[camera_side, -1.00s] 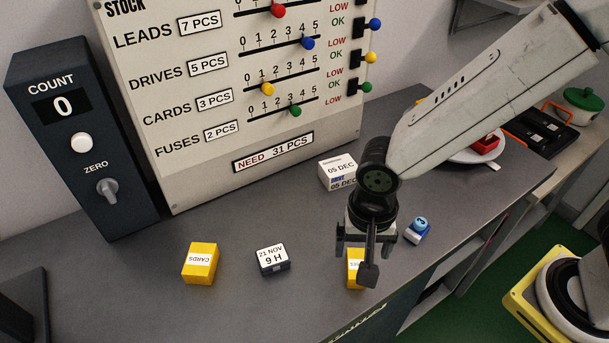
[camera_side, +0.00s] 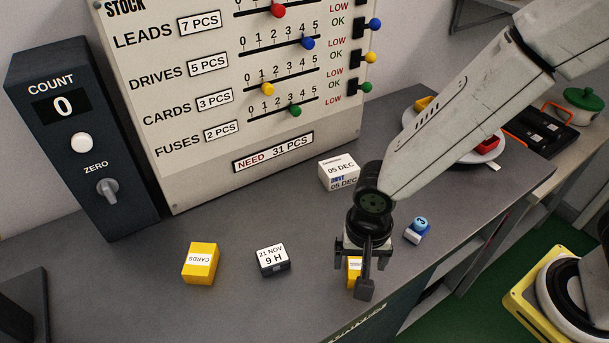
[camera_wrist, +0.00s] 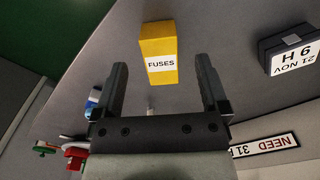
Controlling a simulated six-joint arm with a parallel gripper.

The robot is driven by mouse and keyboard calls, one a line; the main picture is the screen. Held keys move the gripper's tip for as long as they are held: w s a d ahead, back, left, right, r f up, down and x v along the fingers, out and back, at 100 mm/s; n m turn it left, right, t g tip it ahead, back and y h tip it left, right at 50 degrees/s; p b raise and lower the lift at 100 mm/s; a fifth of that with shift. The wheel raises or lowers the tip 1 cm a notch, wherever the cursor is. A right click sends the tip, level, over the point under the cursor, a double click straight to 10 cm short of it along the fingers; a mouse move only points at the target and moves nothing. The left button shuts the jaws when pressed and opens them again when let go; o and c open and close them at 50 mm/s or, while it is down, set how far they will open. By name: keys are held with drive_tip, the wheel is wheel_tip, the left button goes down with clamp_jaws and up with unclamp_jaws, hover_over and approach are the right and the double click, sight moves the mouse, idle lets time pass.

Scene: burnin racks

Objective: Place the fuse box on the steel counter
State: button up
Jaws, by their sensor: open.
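The fuse box is a yellow box with a white FUSES label (camera_wrist: 160,45). In the side view (camera_side: 354,266) it sits near the front edge of the grey counter (camera_side: 225,308), mostly hidden behind my gripper. My gripper (camera_wrist: 161,66) is open. In the wrist view the fuse box lies ahead of the fingertips, between their lines, with its label facing my gripper. In the side view my gripper (camera_side: 352,277) hangs pointing down over the box. I cannot tell whether the fingers touch it.
A yellow CARDS box (camera_side: 200,263) and a dark box marked 9 H (camera_side: 273,260) stand to the left. A white box (camera_side: 339,172) stands behind, a small blue-and-white item (camera_side: 417,230) to the right. A plate (camera_side: 461,151) lies farther back. The stock board (camera_side: 215,150) borders the counter.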

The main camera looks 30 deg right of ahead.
sight(358, 270)
drive_tip(key=shift+f, duration=1.95)
clamp_jaws()
